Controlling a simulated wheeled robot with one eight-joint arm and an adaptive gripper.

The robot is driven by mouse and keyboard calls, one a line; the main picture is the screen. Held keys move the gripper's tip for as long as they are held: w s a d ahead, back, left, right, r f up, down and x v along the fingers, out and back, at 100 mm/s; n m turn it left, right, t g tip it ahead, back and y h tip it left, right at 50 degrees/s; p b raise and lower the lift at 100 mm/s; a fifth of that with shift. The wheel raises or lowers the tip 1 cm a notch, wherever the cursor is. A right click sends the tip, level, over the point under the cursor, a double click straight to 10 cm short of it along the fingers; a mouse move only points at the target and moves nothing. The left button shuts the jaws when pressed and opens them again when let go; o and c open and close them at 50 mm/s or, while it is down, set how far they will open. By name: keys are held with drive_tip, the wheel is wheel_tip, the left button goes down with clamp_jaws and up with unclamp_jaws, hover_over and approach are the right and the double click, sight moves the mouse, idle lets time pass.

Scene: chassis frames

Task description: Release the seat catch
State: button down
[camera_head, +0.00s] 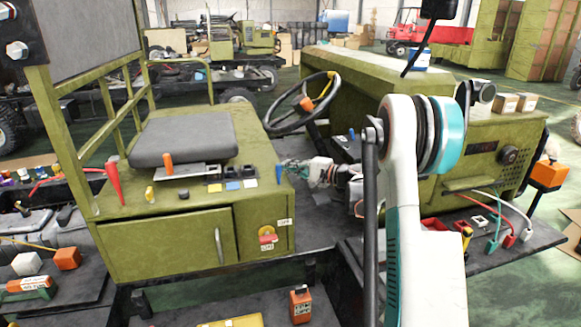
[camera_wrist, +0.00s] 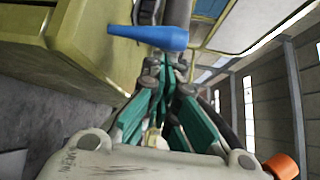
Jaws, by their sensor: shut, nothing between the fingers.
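The grey seat cushion (camera_head: 185,137) rests on the olive seat box (camera_head: 165,243). An orange handle (camera_head: 168,163) stands upright at a metal plate under the cushion's front edge. A blue handle (camera_head: 278,173) stands at the box's right edge. No label marks either handle as the seat catch. My gripper (camera_head: 290,166) is just right of the blue handle and points left. In the wrist view, the blue handle (camera_wrist: 148,36) lies across the picture just beyond the shut fingertips of my gripper (camera_wrist: 165,68). I cannot tell whether they touch.
The steering wheel (camera_head: 302,102) rises behind my gripper. A red knob (camera_head: 267,237) sits on the box's front. The dark floor plate (camera_head: 320,225) below my gripper looks clear.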

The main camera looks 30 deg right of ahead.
drive_tip(key=shift+s+a+n+t+y+b, duration=0.15)
drive_tip(key=shift+s+n+t+y+b, duration=0.3)
drive_tip(key=shift+b, duration=0.65)
drive_tip(key=n+b, duration=0.1)
drive_tip(key=s+n+t+y+b, duration=0.1)
drive_tip(key=s+n+t+b, duration=0.1)
drive_tip(key=shift+a+f+n+t+y+b, duration=0.2)
drive_tip(key=shift+a+n+t+y+b, duration=0.05)
drive_tip(key=shift+n+y+b, duration=0.1)
drive_tip(key=shift+s+a, duration=0.1)
drive_tip(key=shift+s, duration=0.2)
idle(0.6)
